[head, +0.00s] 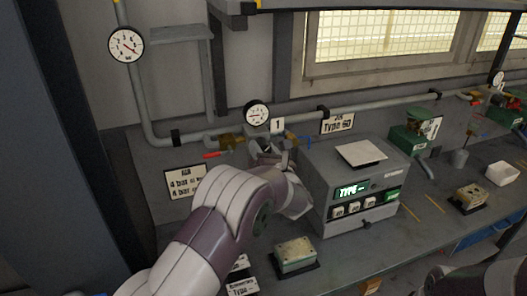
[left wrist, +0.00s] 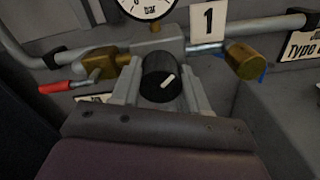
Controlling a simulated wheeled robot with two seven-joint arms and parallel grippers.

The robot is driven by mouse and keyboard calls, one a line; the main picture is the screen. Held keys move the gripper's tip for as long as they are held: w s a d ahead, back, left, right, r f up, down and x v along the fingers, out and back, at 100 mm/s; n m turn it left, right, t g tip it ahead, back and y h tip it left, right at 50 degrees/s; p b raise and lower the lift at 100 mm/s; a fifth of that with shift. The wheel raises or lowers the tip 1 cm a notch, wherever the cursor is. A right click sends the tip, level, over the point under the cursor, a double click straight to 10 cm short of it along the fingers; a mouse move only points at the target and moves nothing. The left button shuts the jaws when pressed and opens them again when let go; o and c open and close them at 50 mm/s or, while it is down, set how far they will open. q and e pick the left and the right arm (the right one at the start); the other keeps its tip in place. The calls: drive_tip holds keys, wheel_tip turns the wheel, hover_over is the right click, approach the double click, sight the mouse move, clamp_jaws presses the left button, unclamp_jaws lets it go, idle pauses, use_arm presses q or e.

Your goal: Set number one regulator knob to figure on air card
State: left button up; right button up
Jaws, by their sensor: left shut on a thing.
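The number one regulator's black knob (left wrist: 161,78) shows in the left wrist view, its white mark pointing to the upper right. My left gripper (left wrist: 162,92) is shut on it, one finger on each side. The plate with figure 1 (left wrist: 208,19) is above right of the knob; it also shows in the head view (head: 277,126). The regulator's round gauge (head: 257,114) stands above; its lower part shows in the left wrist view (left wrist: 148,8). The air card (head: 186,182) reads 4 bar in the head view. My right gripper is not in view.
A grey box with a lit display (head: 355,188) stands right of my left arm. A red-handled valve (left wrist: 58,86) and a brass fitting (left wrist: 243,60) flank the regulator. Another gauge (head: 126,44) is on the pipe at upper left. A small block (head: 295,254) lies in front.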

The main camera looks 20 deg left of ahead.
use_arm(q)
drive_tip(key=m+b, duration=0.2)
drive_tip(key=b, duration=0.1)
drive_tip(key=shift+f+m, duration=0.3)
drive_tip(key=shift+m+b, duration=0.95)
drive_tip(key=shift+m, duration=0.05)
drive_tip(key=m+b, duration=0.1)
drive_tip(key=m, duration=0.1)
drive_tip(key=shift+r+m, duration=0.15)
drive_tip(key=shift+m, duration=0.15)
drive_tip(key=m+b, duration=0.1)
drive_tip(key=m, duration=0.2)
drive_tip(key=shift+r+m, duration=0.1)
drive_tip(key=shift+m, duration=0.2)
drive_tip(key=m, duration=0.3)
drive_tip(key=shift+m, duration=0.4)
drive_tip(key=m+p, duration=0.1)
drive_tip(key=m, duration=0.2)
drive_tip(key=shift+m, duration=0.3)
drive_tip(key=m+p, duration=0.2)
drive_tip(key=m, duration=0.3)
drive_tip(key=shift+m+p, duration=0.35)
drive_tip(key=shift+m, duration=0.05)
drive_tip(key=shift+m+p, duration=0.5)
drive_tip(key=shift+m, duration=0.7)
drive_tip(key=shift+f, duration=0.25)
